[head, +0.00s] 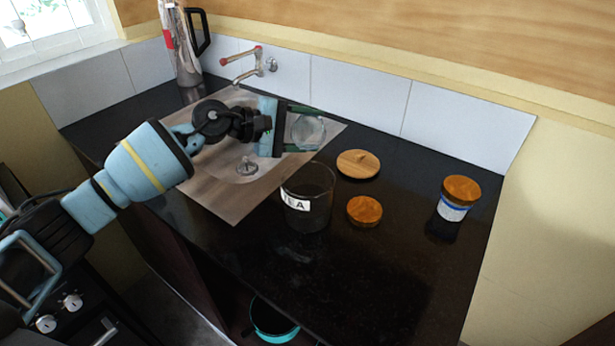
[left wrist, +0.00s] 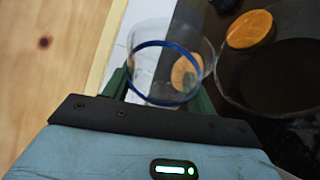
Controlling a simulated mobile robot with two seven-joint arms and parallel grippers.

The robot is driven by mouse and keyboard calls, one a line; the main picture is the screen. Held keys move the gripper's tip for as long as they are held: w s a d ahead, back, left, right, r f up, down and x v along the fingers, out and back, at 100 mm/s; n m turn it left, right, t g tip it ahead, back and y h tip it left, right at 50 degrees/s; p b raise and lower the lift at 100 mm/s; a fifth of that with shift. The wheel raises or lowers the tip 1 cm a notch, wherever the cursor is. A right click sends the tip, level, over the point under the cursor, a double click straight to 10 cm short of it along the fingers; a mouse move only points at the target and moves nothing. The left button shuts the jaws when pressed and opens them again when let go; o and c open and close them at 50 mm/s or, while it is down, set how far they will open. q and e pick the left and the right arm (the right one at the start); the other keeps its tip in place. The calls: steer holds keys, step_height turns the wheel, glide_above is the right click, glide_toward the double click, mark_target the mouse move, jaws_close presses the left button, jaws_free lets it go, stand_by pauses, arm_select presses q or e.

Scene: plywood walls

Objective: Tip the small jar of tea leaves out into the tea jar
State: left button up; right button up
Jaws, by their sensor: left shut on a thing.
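My left gripper (head: 303,131) is shut on a small clear glass jar (head: 308,132), held tilted above the counter at the sink's right edge. In the left wrist view the small jar (left wrist: 165,75) has a blue band and sits between the green fingers; I see through it and make out no leaves inside. The tea jar (head: 318,205), a wider open glass with a white label, stands upright on the counter, below and apart from the small jar. In the left wrist view the tea jar (left wrist: 228,85) is at the right; its dark contents are unclear. My right gripper is out of view.
Two round wooden lids, a larger one (head: 358,164) and a smaller one (head: 364,210), lie right of the tea jar. A lidded jar with a blue band (head: 453,208) stands farther right. The sink (head: 215,188) and tap (head: 250,68) are left and behind. The front counter is clear.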

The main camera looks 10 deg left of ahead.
arm_select(q)
steer(key=shift+f, duration=0.1)
steer(key=shift+w+r+n+g, duration=0.15)
steer(key=shift+r+n+g, duration=0.35)
steer(key=shift+n, duration=0.2)
steer(key=shift+f+n+g, duration=0.5)
steer(key=shift+f+n, duration=0.3)
steer(key=shift+r+n+g, duration=0.3)
steer(key=shift+r, duration=0.05)
steer(key=w+f+n+g+b, duration=0.1)
steer(key=f+b, duration=0.1)
steer(key=w+f+n+g+b, duration=0.1)
steer(key=f+b, duration=0.1)
steer(key=w+f+n+g+b, duration=0.1)
steer(key=f+b, duration=0.2)
steer(key=shift+a+n, duration=0.25)
steer(key=shift+n, duration=0.15)
steer(key=shift+w+f+b, duration=0.1)
steer(key=shift+f+b, duration=0.15)
steer(key=shift+b, duration=0.1)
steer(key=shift+w+a+n+g+b, duration=0.1)
steer(key=shift+w+n+g+b, duration=0.25)
steer(key=shift+n+b, duration=0.4)
steer(key=shift+b, duration=0.35)
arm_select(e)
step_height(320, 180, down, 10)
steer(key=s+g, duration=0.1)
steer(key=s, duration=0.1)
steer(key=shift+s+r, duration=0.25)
